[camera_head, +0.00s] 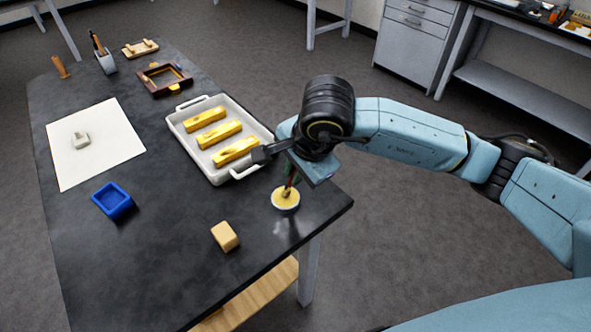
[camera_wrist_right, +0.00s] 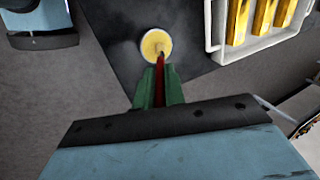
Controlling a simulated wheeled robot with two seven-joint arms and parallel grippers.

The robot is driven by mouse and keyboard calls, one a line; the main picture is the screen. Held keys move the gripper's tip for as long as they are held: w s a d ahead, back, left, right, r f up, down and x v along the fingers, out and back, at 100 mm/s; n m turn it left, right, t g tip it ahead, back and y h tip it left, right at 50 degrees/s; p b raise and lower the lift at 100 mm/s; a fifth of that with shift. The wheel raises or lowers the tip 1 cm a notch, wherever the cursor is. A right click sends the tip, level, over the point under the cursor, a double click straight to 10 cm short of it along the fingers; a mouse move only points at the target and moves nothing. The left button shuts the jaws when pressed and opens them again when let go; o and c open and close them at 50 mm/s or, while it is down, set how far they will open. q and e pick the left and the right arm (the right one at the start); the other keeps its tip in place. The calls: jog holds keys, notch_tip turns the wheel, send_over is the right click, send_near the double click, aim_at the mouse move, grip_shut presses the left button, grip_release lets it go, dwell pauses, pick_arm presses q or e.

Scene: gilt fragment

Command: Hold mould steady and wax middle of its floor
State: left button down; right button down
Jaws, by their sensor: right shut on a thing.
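The blue square mould (camera_head: 113,201) sits open side up on the dark table, left of centre, with no gripper at it. My right gripper (camera_head: 292,178) is shut on a brush (camera_wrist_right: 160,67) with a red handle, at the table's right end. The brush points down, its bristles over the yellow wax in a small white dish (camera_head: 285,201); I cannot tell how deep they reach. The dish (camera_wrist_right: 144,52) also shows in the right wrist view, beyond the green fingers. My left gripper does not show in either view.
A white tray (camera_head: 178,125) with several gold bars stands just behind the right gripper. A tan block (camera_head: 225,236) lies near the front edge. A white sheet (camera_head: 107,158) bears a small pale piece (camera_head: 81,139). A brown frame (camera_head: 155,85) stands farther back. Table between mould and dish is clear.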

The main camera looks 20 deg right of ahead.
jog(key=shift+f+b, duration=0.2)
jog(key=shift+b, duration=0.1)
dwell(1.1)
jog(key=shift+r, duration=0.1)
jog(key=shift+r+p, duration=1.65)
jog(key=shift+r, duration=1.9)
